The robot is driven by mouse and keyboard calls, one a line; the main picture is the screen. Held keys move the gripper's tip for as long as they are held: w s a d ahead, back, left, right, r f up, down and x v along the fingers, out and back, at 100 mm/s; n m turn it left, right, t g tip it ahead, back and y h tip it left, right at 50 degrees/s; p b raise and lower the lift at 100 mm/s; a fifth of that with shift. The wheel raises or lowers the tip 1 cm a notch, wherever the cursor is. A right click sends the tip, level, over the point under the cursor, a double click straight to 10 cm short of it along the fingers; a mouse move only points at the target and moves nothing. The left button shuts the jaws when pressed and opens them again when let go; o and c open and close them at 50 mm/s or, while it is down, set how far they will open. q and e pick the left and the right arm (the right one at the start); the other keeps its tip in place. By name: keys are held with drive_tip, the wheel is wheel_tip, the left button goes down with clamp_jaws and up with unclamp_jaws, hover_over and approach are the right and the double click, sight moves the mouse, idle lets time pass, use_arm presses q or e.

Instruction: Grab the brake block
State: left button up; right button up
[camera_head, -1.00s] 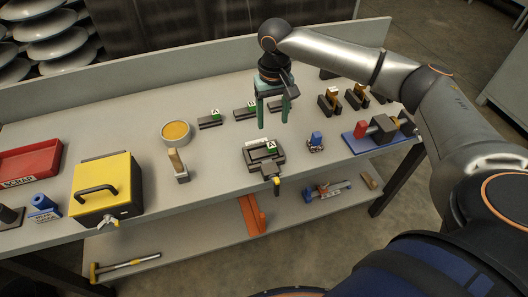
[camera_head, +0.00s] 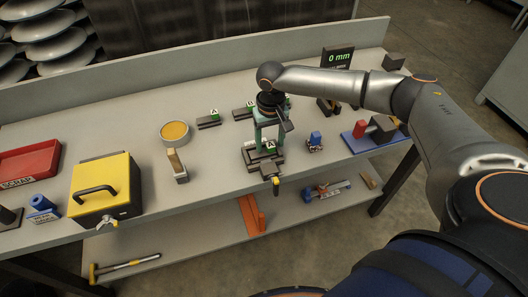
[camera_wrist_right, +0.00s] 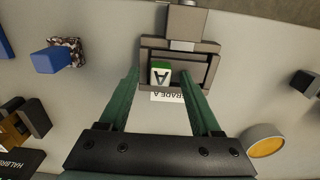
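My right gripper (camera_head: 265,147) points down above a dark vise-like fixture (camera_head: 262,162) at the table's front middle. In the right wrist view the gripper (camera_wrist_right: 160,72) is open, its two green fingers apart, with nothing held between them. The fixture (camera_wrist_right: 207,47) lies ahead of the fingertips; a small block with a green and white "A" tag (camera_wrist_right: 160,76) shows at it, beside a "GRADE A" label. Similar dark blocks with "A" tags (camera_head: 208,121) stand in a row behind. I cannot tell which is the brake block. My left gripper is not in view.
A round tin (camera_head: 174,132), an upright tan-topped block (camera_head: 178,165) and a yellow box (camera_head: 103,187) stand to the left. A red scrap tray (camera_head: 28,160) is at far left. A blue-based device (camera_head: 375,136) and a small blue-topped part (camera_head: 315,140) are to the right.

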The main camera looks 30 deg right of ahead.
clamp_jaws()
idle(0.3)
idle(0.3)
